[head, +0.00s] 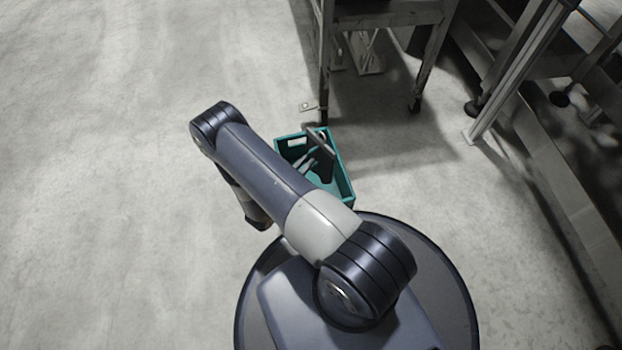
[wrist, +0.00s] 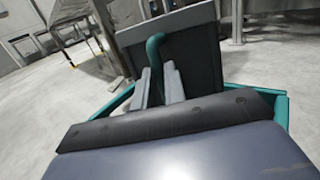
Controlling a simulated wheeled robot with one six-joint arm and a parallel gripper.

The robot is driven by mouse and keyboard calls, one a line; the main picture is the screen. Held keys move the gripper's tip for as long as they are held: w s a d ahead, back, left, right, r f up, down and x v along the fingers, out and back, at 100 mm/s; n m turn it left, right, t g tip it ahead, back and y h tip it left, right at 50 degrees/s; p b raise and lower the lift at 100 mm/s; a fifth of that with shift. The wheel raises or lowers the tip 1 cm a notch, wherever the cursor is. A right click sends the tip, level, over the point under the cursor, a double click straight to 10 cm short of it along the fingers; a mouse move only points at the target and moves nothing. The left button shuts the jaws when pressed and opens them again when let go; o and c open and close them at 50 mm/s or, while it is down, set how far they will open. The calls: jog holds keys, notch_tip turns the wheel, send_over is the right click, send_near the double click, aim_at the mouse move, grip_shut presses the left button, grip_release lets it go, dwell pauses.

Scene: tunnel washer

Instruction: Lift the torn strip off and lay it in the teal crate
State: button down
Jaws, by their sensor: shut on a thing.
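The teal crate (head: 347,188) stands on the floor just ahead of my base, partly behind my arm. Its rim also shows in the wrist view (wrist: 282,112). My gripper (wrist: 163,78) reaches over the crate with its pale fingers close together. It is shut on the torn strip (wrist: 197,62), a dark, flat panel with a grey upper edge, standing up in front of the fingers. A curved teal piece rises at the fingertips. In the head view the strip (head: 320,143) looks like a narrow bar across the crate's far part. I cannot tell whether it touches the crate.
A metal-legged table (head: 388,14) stands beyond the crate. A small flat piece (head: 308,107) lies on the floor between them. Metal frames and a long rail (head: 570,190) run along the right. The floor at the left is clear.

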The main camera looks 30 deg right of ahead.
jog(key=c, duration=1.4)
grip_release()
jog(key=p+v, duration=0.3)
jog(key=v, duration=0.7)
jog(key=shift+s+a+f, duration=0.1)
jog(key=shift+s+a, duration=0.1)
jog(key=shift+a, duration=0.15)
jog(key=shift+d, duration=0.1)
jog(key=shift+w+d+r, duration=0.8)
jog(key=shift+d, duration=0.75)
jog(key=shift+w+d+r, duration=0.85)
jog(key=shift+d, duration=0.75)
jog(key=shift+w+d+r, duration=0.8)
jog(key=shift+d, duration=0.75)
jog(key=shift+f, duration=0.15)
